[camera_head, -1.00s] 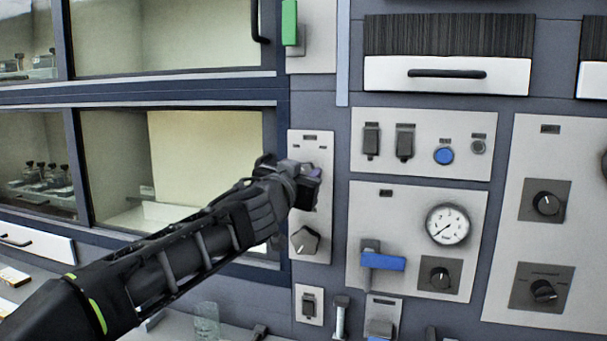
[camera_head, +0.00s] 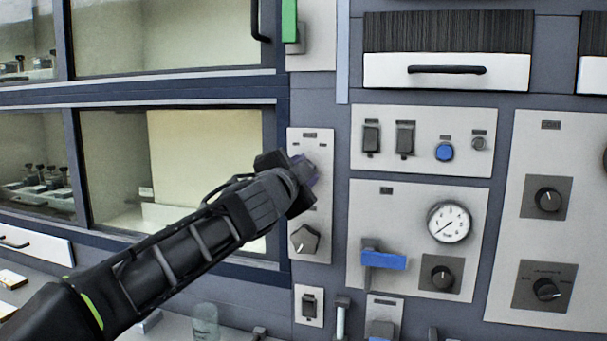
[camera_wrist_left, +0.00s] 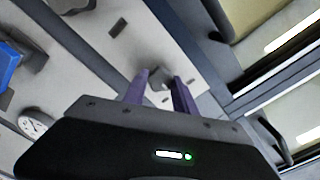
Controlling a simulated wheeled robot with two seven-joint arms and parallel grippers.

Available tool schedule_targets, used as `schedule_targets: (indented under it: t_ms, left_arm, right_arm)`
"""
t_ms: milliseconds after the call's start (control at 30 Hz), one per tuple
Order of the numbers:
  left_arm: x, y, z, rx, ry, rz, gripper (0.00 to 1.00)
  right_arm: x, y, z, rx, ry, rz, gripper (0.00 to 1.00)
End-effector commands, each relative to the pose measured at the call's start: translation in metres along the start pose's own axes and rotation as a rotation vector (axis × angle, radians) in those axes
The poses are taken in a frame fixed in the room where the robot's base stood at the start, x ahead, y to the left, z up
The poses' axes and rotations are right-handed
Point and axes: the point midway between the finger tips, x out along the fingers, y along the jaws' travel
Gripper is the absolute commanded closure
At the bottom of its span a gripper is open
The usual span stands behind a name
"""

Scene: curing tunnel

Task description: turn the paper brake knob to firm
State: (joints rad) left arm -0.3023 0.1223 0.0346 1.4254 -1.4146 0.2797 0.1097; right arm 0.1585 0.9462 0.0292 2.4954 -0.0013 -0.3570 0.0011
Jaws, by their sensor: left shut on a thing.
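My left gripper (camera_head: 306,173) reaches from the left to the upper part of a narrow light panel (camera_head: 321,222). In the left wrist view its two purple fingers (camera_wrist_left: 160,90) are shut on a small grey knob (camera_wrist_left: 159,74), which I take to be the paper brake knob. The gripper hides this knob in the head view, and the label above is too small to read. The gripper is tilted about its own axis. A second dark knob (camera_head: 304,239) sits lower on the same panel, untouched. My right gripper is not in view.
To the right are a gauge (camera_head: 449,222), a blue lever (camera_head: 383,260), a blue button (camera_head: 444,152) and more dark knobs (camera_head: 548,200). A glazed cabinet (camera_head: 208,165) lies behind my left arm. A clear glass (camera_head: 205,320) stands below.

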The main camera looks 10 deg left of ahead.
Motion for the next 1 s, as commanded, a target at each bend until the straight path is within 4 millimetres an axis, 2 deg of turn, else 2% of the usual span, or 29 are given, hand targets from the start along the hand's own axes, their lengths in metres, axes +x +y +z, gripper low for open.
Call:
schedule_targets:
  t_ms: [600,1000]
  left_arm:
    - [0.0001,0.0015,-0.0002,0.571,0.001,0.002,1.00]
    - [0.0001,0.0023,0.0004,0.772,0.000,0.002,1.00]
  right_arm:
    - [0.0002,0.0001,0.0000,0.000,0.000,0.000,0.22]
    - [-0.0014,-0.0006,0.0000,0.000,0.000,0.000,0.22]
